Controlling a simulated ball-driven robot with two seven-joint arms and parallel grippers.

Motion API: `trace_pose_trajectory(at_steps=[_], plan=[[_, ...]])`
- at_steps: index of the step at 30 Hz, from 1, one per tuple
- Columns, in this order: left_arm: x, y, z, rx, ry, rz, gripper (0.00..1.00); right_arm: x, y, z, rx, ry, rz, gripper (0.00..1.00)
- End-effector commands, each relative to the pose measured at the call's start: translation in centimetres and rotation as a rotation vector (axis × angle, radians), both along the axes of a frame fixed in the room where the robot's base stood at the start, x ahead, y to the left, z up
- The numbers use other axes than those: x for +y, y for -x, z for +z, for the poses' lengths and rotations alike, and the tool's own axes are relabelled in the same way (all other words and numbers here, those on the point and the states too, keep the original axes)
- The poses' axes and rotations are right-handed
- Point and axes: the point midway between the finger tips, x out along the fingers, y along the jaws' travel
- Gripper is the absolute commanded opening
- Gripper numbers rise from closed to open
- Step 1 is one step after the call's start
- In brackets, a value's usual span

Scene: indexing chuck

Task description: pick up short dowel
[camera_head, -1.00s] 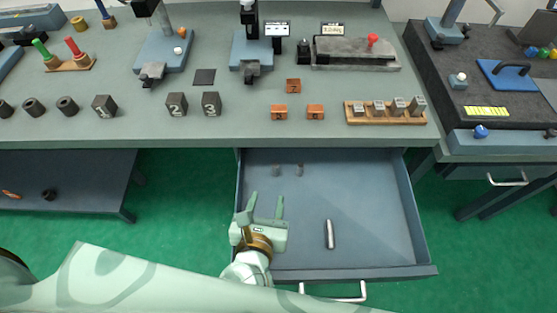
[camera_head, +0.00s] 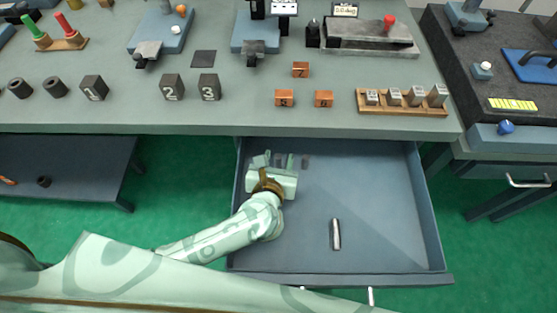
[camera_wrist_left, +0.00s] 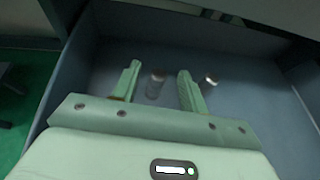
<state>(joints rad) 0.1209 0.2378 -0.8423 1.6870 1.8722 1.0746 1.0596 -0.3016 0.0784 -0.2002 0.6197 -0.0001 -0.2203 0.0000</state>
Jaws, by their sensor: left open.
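My left gripper (camera_head: 278,157) is open, reaching into the back left of the open drawer (camera_head: 385,195). In the left wrist view, one small grey upright dowel (camera_wrist_left: 156,85) stands between and slightly beyond the open fingers (camera_wrist_left: 159,70), with no visible grip on it. A second small dowel (camera_wrist_left: 209,83) stands just right of the right finger; it also shows in the head view (camera_head: 306,161). A longer silver dowel (camera_head: 335,234) lies in the front middle of the drawer. My right gripper is not in view.
The bench top (camera_head: 230,118) overhangs the back of the drawer. Numbered dark blocks (camera_head: 172,87), orange blocks (camera_head: 284,98) and a wooden rack (camera_head: 402,105) stand on it. The drawer's right side is clear floor.

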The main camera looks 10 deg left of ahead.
Motion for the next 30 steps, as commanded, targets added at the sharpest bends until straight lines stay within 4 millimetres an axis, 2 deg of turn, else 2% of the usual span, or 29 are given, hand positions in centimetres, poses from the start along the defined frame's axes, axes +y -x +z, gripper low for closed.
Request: trace_pose_trajectory(at_steps=[3,6,13,14,18,30], plan=[[0.3,-1.9,-1.1,0.000,-0.001,0.000,0.43,0.0,0.3,-0.9,0.007,0.000,0.000,0.36],[0.3,-2.8,-1.4,0.000,-0.001,0.000,0.43,0.0,0.3,-1.1,0.008,0.001,-0.001,0.36],[0.3,-3.0,-1.4,0.001,0.000,0.000,0.43,0.0,0.2,-1.0,0.006,0.000,-0.001,0.36],[0.3,-3.0,-1.4,0.001,0.000,0.000,0.41,0.0,0.2,-1.0,0.006,0.000,-0.001,0.36],[0.3,-3.0,-1.4,0.001,0.000,0.000,0.02,-0.1,0.2,-1.0,0.006,0.001,-0.001,0.36],[0.3,-3.0,-0.9,-0.001,0.001,0.000,0.00,-0.2,0.1,-0.8,0.004,0.003,0.000,0.36]])
